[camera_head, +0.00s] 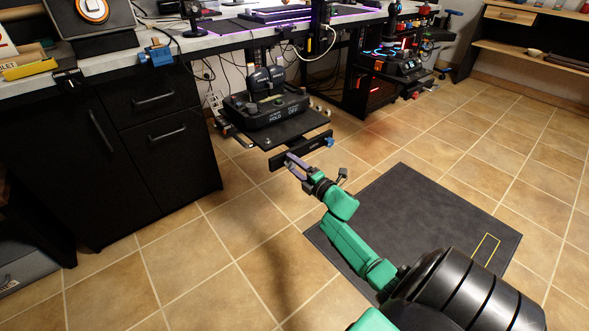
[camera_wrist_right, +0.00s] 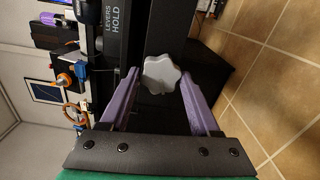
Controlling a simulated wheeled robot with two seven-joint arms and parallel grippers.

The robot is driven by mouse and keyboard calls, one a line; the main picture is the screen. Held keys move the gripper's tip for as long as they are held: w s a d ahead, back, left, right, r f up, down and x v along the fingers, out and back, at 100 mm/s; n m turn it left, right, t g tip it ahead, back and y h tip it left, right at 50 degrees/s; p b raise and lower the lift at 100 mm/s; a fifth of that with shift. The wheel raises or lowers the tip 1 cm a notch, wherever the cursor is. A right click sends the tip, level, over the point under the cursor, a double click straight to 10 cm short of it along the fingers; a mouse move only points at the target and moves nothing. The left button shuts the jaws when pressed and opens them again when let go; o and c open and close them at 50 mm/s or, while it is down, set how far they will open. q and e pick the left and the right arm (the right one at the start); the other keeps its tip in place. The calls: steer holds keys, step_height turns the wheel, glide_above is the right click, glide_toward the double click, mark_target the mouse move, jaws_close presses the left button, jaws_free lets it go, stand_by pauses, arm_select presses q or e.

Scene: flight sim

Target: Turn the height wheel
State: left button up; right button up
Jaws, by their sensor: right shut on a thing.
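The height wheel (camera_wrist_right: 162,73) is a pale grey lobed knob in the right wrist view, in front of a dark mount. My right gripper (camera_wrist_right: 158,84) has one purple finger on each side of it and is shut on it. In the head view the right gripper (camera_head: 294,161) reaches the front of the black bracket (camera_head: 300,151) below the lever unit's tray (camera_head: 287,130). The wheel cannot be made out there. The black lever unit (camera_head: 268,107) stands on that tray. My left gripper is not in view.
The desk (camera_head: 222,40) runs along the back, with a black drawer cabinet (camera_head: 155,115) at left. A blue clamp (camera_head: 156,55) sits on its front edge. A dark floor mat (camera_head: 420,220) lies under my right arm. The tiled floor around it is mostly clear.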

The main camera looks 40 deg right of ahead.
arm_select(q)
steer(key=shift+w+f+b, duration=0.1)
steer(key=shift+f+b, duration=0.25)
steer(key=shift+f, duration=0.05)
arm_select(e)
steer(key=shift+w+d+r+n, duration=0.1)
steer(key=shift+d+r+n, duration=0.05)
steer(key=shift+r+n, duration=0.7)
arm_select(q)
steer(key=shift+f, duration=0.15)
arm_select(e)
steer(key=shift+f+n, duration=0.1)
steer(key=shift+n, duration=0.25)
steer(key=o, duration=1.4)
steer(key=shift+c, duration=0.2)
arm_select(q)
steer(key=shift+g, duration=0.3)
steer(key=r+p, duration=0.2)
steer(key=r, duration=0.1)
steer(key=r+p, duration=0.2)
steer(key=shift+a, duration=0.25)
arm_select(e)
steer(key=s, duration=1.4)
steer(key=shift+s+f, duration=0.15)
steer(key=shift+s, duration=0.25)
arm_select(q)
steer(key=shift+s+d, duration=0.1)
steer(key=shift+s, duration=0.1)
